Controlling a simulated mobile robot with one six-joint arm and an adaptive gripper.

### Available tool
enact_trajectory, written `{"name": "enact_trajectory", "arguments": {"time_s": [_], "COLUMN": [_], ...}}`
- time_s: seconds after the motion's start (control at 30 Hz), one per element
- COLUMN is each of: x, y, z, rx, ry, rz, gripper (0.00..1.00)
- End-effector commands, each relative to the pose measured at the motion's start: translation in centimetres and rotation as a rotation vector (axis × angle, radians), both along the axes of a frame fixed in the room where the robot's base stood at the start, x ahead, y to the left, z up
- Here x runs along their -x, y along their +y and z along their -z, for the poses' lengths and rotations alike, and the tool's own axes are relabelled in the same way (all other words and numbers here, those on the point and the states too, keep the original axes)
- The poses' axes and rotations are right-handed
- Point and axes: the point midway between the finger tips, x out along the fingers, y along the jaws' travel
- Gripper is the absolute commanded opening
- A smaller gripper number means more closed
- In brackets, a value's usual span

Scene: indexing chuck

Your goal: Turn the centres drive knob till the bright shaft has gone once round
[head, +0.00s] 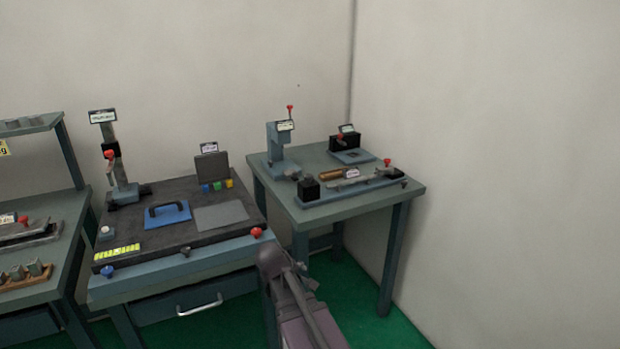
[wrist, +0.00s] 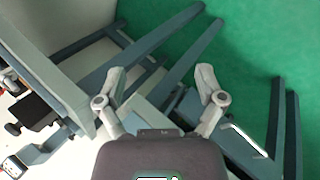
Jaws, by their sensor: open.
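The likely centres are a long blue-grey bed (head: 370,188) on the right-hand table, with a black block (head: 308,190) at its left end and a small red knob (head: 387,162) near its right end. A small sign stands behind it. The bright shaft and the drive knob are too small to tell apart for sure. My gripper (wrist: 160,84) is open and empty in the wrist view, with green floor and table legs beyond its fingers. It is away from the centres. In the head view my arm shows at the bottom middle; the fingers cannot be made out there.
The right-hand table (head: 326,216) also holds a blue-grey stand (head: 277,143) with a red-tipped lever and a black instrument (head: 345,141) at the back. Left of it is a dark plate (head: 160,245) with gauges and a blue handled block. Walls close in behind and right.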

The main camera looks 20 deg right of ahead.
Motion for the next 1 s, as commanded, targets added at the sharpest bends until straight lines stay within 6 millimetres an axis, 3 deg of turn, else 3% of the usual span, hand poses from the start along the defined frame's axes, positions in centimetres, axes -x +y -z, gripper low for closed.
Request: {"name": "enact_trajectory", "arguments": {"time_s": [0.03, 0.3, 0.6, 0.8, 1.0], "x": [-1.9, -9.4, -16.9, -19.8, -20.6], "y": [-1.2, -6.1, -8.1, -8.1, -7.9], "z": [-0.7, -6.2, -12.4, -14.7, -15.5], "rx": [0.084, 0.601, 1.182, 1.429, 1.516], "ry": [0.001, 0.103, 0.38, 0.553, 0.623], "rz": [-0.067, -0.448, -0.806, -0.937, -0.981], "gripper": [0.88, 0.88, 0.88, 0.88, 0.88]}}
